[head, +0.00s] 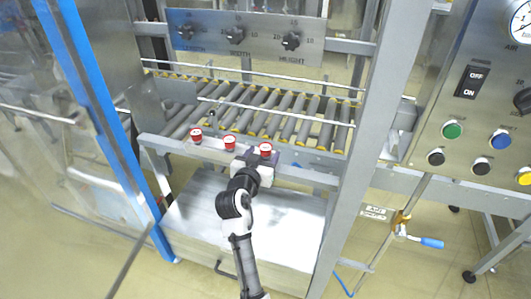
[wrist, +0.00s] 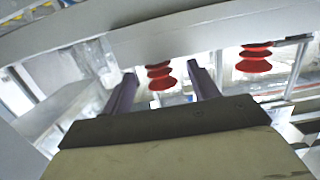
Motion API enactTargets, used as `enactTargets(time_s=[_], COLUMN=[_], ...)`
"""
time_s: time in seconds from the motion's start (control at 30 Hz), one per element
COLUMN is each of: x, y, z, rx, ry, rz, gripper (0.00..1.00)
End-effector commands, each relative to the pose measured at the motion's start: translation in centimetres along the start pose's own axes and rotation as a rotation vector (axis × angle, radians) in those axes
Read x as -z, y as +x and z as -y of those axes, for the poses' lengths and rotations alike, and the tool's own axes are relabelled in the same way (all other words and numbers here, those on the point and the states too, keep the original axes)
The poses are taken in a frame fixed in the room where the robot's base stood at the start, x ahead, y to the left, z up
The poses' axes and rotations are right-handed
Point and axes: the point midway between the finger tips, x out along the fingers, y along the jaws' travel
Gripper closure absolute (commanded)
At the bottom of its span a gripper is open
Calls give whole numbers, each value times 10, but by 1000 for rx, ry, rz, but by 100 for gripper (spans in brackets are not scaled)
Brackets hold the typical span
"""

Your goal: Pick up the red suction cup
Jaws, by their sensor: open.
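Three red suction cups with pale tops sit in a row along the front rail in the head view: a left one (head: 196,135), a middle one (head: 229,142) and a right one (head: 265,149). My gripper (head: 262,159) is at the rail, close to the right cup. In the wrist view, my gripper (wrist: 163,77) is open, with a dark finger on each side of one ribbed red cup (wrist: 160,78). I cannot tell whether the fingers touch it. Another red cup (wrist: 255,58) shows to the right, outside the fingers.
A roller conveyor (head: 270,110) lies behind the rail (head: 315,177). A panel with black knobs (head: 245,38) is above it. A grey frame post (head: 360,130) stands right of my arm. A control panel with coloured buttons (head: 475,125) is at far right. A pale metal box (head: 190,215) is below.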

Motion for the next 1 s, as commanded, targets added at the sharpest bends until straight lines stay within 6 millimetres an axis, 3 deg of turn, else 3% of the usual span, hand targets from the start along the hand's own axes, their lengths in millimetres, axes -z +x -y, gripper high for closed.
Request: enactTargets(time_s=[0.03,0.2,0.47,0.8,1.0], x=[7,2,1,1,2], y=[8,25,26,26,26], z=[-2,0,0,0,0], rx=[-4,0,2,1,1], ry=[-2,-1,0,0,0], rz=[1,2,1,1,0], gripper=[40,40,42,86,89])
